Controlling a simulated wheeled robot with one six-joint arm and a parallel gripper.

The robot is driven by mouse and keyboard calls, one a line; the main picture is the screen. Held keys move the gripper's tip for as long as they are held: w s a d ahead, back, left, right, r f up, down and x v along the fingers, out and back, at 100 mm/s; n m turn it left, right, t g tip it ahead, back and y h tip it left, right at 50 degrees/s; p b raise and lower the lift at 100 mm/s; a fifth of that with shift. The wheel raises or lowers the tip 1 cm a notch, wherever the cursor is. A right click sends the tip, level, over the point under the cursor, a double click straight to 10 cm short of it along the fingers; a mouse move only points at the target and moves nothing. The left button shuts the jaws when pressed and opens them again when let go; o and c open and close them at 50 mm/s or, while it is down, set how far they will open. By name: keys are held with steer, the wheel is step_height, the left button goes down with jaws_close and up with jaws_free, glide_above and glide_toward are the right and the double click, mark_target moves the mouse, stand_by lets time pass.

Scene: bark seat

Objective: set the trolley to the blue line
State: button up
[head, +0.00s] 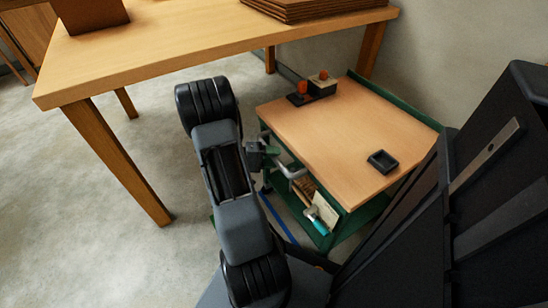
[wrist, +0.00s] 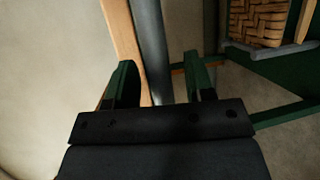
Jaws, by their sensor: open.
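The trolley (head: 330,130) has a wooden top and a green frame, and stands right of my arm in the head view. A grey handle bar (head: 291,171) sticks out at its near left side. The blue line (head: 279,218) runs on the floor beside the trolley's near left side, partly hidden by my arm. My gripper (wrist: 160,84) is open. In the wrist view a grey bar (wrist: 152,45), apparently the handle, runs between its two green fingers, beside a wooden edge. I cannot tell whether the fingers touch the bar.
On the trolley top are a small black tray (head: 382,161) and a dark block with orange knobs (head: 321,84). The lower shelf holds a turquoise-tipped item (head: 318,222) and a basket (wrist: 258,22). A wooden table (head: 200,45) stands behind at left. Floor at left is clear.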

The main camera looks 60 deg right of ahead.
steer(key=p+v, duration=0.2)
steer(key=v, duration=1.1)
steer(key=shift+p, duration=0.35)
steer(key=shift+a, duration=0.1)
steer(key=a+r+n+t+y+p, duration=0.3)
steer(key=a+r+p, duration=0.6)
steer(key=r, duration=0.6)
steer(key=a+r+n+t+y+p, duration=0.3)
steer(key=a+r+t+p, duration=0.5)
steer(key=r, duration=0.6)
steer(key=a+r+n+t+y+p, duration=0.3)
steer(key=a+r+n+t+p, duration=0.1)
steer(key=a+r+p, duration=0.7)
step_height(320, 180, up, 5)
steer(key=shift+a+f+t+p, duration=0.2)
steer(key=shift+t+p, duration=0.7)
steer(key=shift+p, duration=0.35)
steer(key=shift+w, duration=0.1)
steer(key=shift+c, duration=0.3)
steer(key=shift+c, duration=0.3)
